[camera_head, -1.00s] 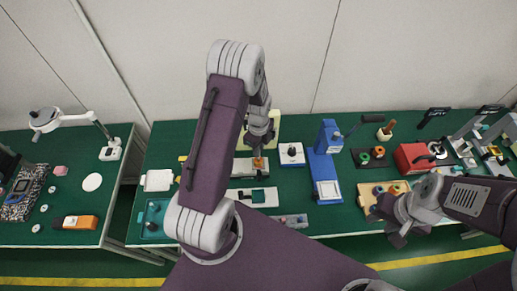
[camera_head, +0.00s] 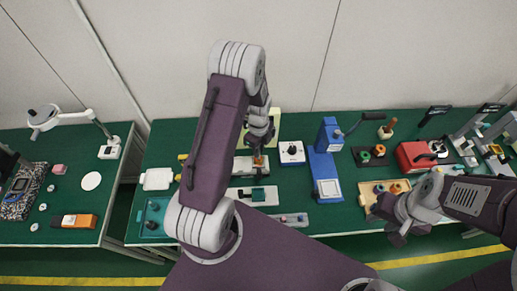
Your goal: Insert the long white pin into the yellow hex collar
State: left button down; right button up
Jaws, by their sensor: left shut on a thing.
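My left gripper (camera_head: 259,150) points down over the work table, behind my large purple arm link. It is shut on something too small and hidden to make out. A small orange-yellow piece (camera_head: 259,161) shows right at or just below its fingertips, over a pale fixture (camera_head: 243,167); I cannot tell whether it is the hex collar, nor whether the gripper touches it. The long white pin cannot be made out. My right gripper (camera_head: 397,239) hangs at the front edge of the table on the right, away from the fixture; its jaws are not clear.
A white box with a black knob (camera_head: 292,153) and a blue press (camera_head: 325,172) stand right of the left gripper. A tan tray (camera_head: 367,197) holds orange rings. Bare green table lies between them.

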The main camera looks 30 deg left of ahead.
pick_arm(q)
jog(key=shift+f+b, duration=0.6)
jog(key=shift+f, duration=0.3)
jog(key=c, duration=1.3)
grip_release()
jog(key=shift+c, duration=0.2)
jog(key=shift+r, duration=0.15)
notch_tip(320, 180, up, 9)
jog(key=shift+b, duration=0.35)
